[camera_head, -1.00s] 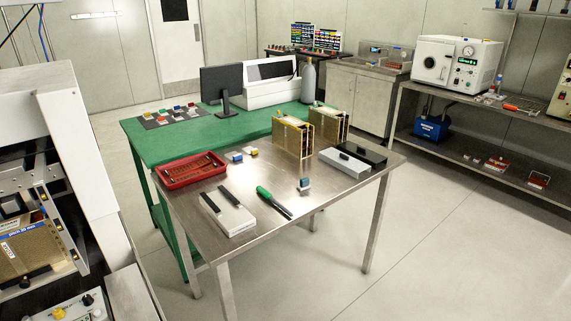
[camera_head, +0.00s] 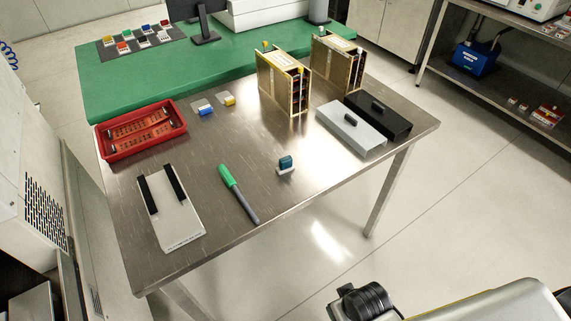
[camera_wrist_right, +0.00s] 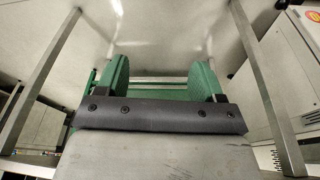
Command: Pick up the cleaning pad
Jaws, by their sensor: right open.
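A small block with a teal-blue top and a pale base (camera_head: 286,165) stands near the front edge of the steel table (camera_head: 300,205); it may be the cleaning pad, but I cannot tell for sure. Two similar small pieces, one blue and white (camera_head: 206,110) and one yellow and white (camera_head: 228,99), lie further back. My right gripper (camera_wrist_right: 162,80) shows in the right wrist view, its two fingers wide apart with nothing between them. It is away from the tabletop objects, with table legs around the view. My left gripper is not in view.
A green-capped pen-like tool (camera_head: 238,192) and a white plate with black strips (camera_head: 172,212) lie left of the teal block. A red tray (camera_head: 141,148), brass-coloured magazines (camera_head: 284,84), a grey box (camera_head: 350,134) and a black box (camera_head: 380,115) stand on the table.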

